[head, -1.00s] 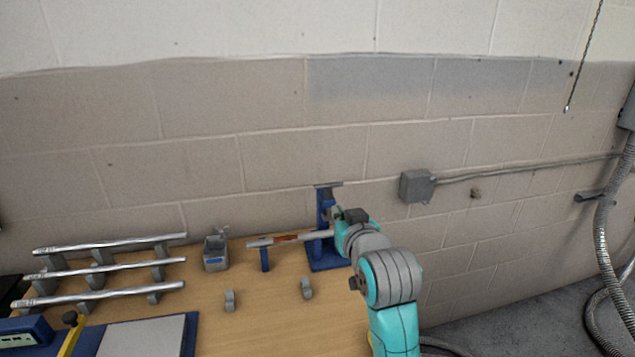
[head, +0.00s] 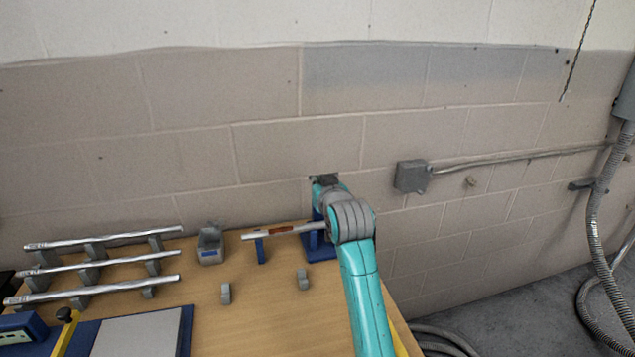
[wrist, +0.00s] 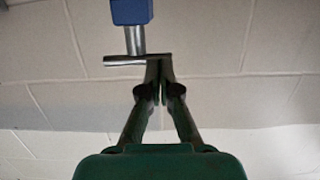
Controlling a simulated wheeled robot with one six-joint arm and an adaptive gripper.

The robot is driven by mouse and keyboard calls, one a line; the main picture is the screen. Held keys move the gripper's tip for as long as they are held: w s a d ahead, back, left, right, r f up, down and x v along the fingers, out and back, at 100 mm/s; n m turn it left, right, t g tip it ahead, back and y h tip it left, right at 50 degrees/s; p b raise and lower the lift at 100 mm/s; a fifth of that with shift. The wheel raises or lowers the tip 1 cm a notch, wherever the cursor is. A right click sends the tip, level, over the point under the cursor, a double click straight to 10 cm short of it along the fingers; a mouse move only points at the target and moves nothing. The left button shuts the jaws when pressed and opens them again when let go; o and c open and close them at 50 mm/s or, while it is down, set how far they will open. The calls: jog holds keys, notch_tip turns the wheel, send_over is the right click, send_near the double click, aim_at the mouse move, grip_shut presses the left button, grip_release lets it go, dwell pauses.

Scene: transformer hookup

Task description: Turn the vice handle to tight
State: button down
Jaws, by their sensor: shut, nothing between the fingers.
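The blue vice (head: 320,250) stands at the back right of the wooden bench, mostly behind my arm. A metal pipe (head: 282,231) with an orange-brown mark runs leftward from it. In the wrist view the vice's blue top (wrist: 132,11) carries a silver screw with a thin metal cross handle (wrist: 122,60). My gripper (wrist: 158,62) is shut and empty, its fingertips at the right end of the handle. I cannot tell whether they touch it. In the head view my gripper is above the vice and hides the handle.
A blue stand (head: 260,252) is under the pipe. A grey holder (head: 211,245), small grey supports (head: 303,279) and a rack of silver pipes (head: 98,267) are to the left. The block wall (head: 200,150) is close behind. The bench middle (head: 265,320) is clear.

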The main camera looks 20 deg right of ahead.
jog(key=shift+w+f, duration=0.1)
jog(key=shift+w, duration=0.35)
